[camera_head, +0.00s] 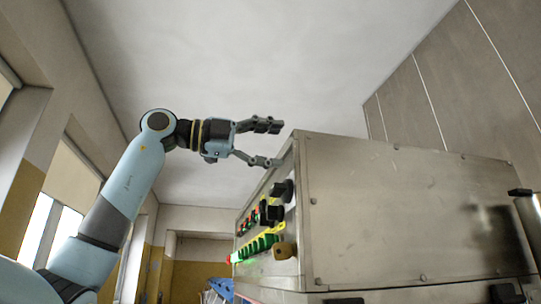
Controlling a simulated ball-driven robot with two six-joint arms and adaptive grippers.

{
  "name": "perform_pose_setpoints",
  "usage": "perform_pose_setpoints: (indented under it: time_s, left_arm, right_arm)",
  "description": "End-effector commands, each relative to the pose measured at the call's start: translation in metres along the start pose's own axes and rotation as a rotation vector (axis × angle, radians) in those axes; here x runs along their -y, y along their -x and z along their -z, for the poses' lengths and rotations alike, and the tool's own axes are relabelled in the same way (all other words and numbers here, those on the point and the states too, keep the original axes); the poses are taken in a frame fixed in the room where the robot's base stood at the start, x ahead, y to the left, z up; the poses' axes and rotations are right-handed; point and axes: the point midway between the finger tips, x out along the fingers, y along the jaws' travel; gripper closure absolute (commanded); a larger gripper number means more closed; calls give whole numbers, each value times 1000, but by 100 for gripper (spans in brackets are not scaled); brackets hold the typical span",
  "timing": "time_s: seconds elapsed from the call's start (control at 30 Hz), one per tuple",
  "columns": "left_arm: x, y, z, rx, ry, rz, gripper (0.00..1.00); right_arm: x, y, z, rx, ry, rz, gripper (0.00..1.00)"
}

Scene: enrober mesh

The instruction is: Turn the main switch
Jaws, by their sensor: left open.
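A grey metal cabinet (400,210) fills the right of the view, with its control panel on the narrow left side seen at a steep slant. A black rotary knob (283,190) sits near the panel's upper right end. A second black knob with yellow around it (272,215) is below it. I cannot tell for certain which one is the main switch. My left gripper (279,144) is open and empty, above the panel's upper end, with its fingers pointing right. Its lower finger shows close to the cabinet's top left edge; contact cannot be told. My right gripper is not in view.
Red, green and yellow controls (254,243) line the panel, and a tan knob (284,251) sits low on it. A grey post with a black top (524,210) stands at the far right. Blue items (221,288) lie low behind the panel. The space above the cabinet is clear.

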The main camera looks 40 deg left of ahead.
Motion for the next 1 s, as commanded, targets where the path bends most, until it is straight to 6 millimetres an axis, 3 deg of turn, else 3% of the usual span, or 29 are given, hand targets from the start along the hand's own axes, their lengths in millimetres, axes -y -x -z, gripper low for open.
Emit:
perform_pose_setpoints:
  time_s: [0.17,0.27,0.37,0.53,0.63,0.77,0.87,1.0]
  left_arm:
    - [8,3,12,-48,-322,50,37]
    - [3,18,17,-63,-606,89,37]
    - [-14,40,18,-57,-906,116,37]
    - [-63,84,16,-22,-1356,101,37]
    - [-83,100,14,-14,-1421,59,37]
    - [-96,108,8,-5,-1424,4,37]
    - [-97,105,7,-5,-1424,-3,37]
    - [-92,86,7,-8,-1421,1,37]
  right_arm:
    - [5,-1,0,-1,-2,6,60]
    - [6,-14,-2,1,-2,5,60]
    - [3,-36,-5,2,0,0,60]
    - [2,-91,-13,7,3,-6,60]
    - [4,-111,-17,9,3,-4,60]
    - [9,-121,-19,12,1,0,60]
    - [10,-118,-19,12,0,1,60]
    - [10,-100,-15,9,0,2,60]
